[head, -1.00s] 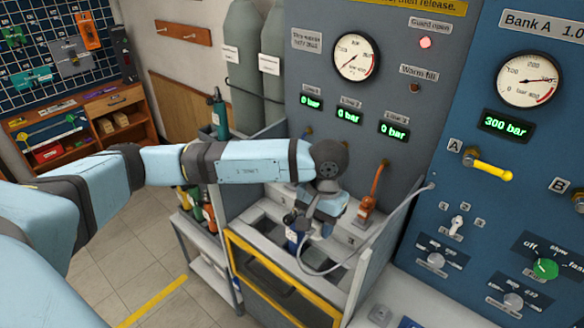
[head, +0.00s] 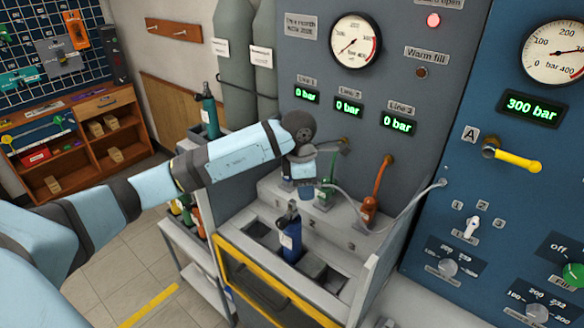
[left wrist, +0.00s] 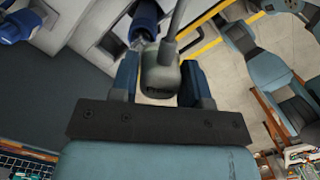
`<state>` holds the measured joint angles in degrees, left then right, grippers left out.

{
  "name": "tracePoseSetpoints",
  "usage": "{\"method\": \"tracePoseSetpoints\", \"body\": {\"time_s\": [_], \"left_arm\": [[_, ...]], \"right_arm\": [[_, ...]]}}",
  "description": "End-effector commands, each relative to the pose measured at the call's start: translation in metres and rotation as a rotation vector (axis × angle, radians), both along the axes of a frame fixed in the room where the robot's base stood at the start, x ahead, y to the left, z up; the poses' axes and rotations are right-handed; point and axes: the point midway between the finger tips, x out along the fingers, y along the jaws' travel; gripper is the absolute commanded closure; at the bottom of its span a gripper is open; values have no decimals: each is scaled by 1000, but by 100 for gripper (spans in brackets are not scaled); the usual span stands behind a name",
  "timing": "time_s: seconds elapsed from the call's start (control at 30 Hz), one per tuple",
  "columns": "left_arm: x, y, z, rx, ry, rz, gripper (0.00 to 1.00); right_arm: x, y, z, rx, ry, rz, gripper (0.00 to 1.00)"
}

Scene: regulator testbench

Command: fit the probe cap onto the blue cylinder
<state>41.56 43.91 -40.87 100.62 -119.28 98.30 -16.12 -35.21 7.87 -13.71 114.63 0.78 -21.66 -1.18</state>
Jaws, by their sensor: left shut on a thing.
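The blue cylinder (head: 291,240) stands upright in a well of the grey bench, with a white label and a dark valve on top. It also shows at the top of the left wrist view (left wrist: 145,14). My left gripper (head: 303,183) is above and behind the cylinder, apart from it in the head view. In the left wrist view its two blue fingers (left wrist: 160,88) are shut on a grey-green probe cap (left wrist: 160,76), with a grey hose leading up from it. The cap is mostly hidden by the gripper in the head view. My right gripper is out of view.
A green connector (head: 326,190) and an orange connector (head: 370,208) stand on the bench ledge close to my left gripper. The hose (head: 400,198) runs to the panel at right. A yellow-framed guard (head: 262,285) borders the bench front. Neighbouring wells look empty.

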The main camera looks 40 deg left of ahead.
Motion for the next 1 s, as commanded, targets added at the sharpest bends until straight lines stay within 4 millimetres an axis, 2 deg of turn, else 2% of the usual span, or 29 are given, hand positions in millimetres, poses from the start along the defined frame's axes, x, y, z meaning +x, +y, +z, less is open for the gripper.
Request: {"method": "tracePoseSetpoints", "body": {"time_s": [0.1, 0.2, 0.4, 0.67, 1.0], "left_arm": [[0, 15, 9, 0, 0, 309, 82], [-1, 25, 14, -1, 0, 535, 82], [-1, 38, 18, -1, 0, 810, 82], [-1, 40, 14, -2, 1, 872, 82], [-1, 40, -9, -3, 2, 869, 82]], "right_arm": [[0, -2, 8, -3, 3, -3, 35], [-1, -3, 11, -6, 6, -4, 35], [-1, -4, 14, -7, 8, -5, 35], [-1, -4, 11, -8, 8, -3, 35], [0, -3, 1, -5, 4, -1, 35]]}}
